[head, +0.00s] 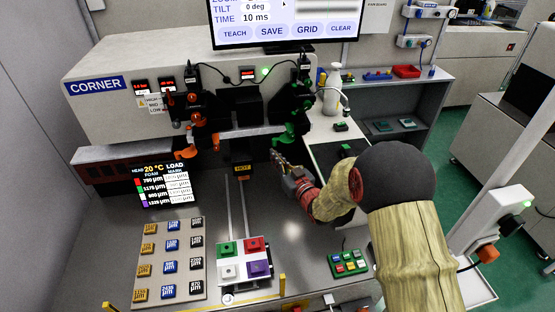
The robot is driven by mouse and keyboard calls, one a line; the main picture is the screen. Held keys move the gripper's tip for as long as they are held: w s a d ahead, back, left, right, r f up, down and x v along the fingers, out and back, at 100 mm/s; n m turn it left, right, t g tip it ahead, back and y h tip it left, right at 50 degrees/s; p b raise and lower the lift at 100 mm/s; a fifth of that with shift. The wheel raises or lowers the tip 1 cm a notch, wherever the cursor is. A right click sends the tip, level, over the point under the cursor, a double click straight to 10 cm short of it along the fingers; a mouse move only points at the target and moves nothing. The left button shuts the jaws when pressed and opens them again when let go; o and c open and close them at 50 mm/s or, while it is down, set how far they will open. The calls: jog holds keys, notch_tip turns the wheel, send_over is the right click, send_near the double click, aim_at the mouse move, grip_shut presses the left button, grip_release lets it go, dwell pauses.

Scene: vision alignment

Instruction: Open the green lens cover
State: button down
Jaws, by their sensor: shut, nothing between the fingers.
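The green lens cover (290,138) is on the right-hand camera assembly (302,100), in front of the light grey machine housing. Whether it is open or closed is too small to tell. An orange cover (187,152) is on the left-hand camera assembly (193,112). My gripper (275,155) is shut and empty, just below and slightly left of the green cover. A small gap seems to separate them. My arm comes in from the lower right.
A four-colour plate (244,244) and a tray of labelled blocks (145,225) lie on the bench front. A button box (350,263) is at right. A black screen (165,186) stands at left. A white bottle (331,98) is right of the green cover. A monitor (285,22) is above.

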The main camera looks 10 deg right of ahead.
jog(key=s+a+p+v, duration=0.1)
jog(key=a+v, duration=0.1)
jog(key=v, duration=0.7)
jog(key=shift+p, duration=0.3)
jog(key=s+d+f+m+g+h, duration=0.1)
jog(key=s+d+f+g+h, duration=0.25)
jog(key=f, duration=0.35)
jog(key=s+d+f+m+g+h, duration=0.1)
jog(key=s+d+f+g+h, duration=0.1)
jog(key=s+d+f+g, duration=0.35)
jog(key=s+r+m+g+h, duration=0.1)
jog(key=s+r+g, duration=0.2)
jog(key=s+r, duration=0.65)
jog(key=s+r+m+g+h, duration=0.1)
jog(key=s+r+g, duration=0.1)
jog(key=s+r, duration=0.8)
jog(key=s+a+r+t, duration=0.1)
jog(key=s+r+t, duration=0.2)
jog(key=s+r, duration=0.2)
notch_tip(320, 180, up, 3)
jog(key=shift+s+a+f+y, duration=0.15)
jog(key=shift+s+y, duration=0.15)
jog(key=shift+y, duration=0.05)
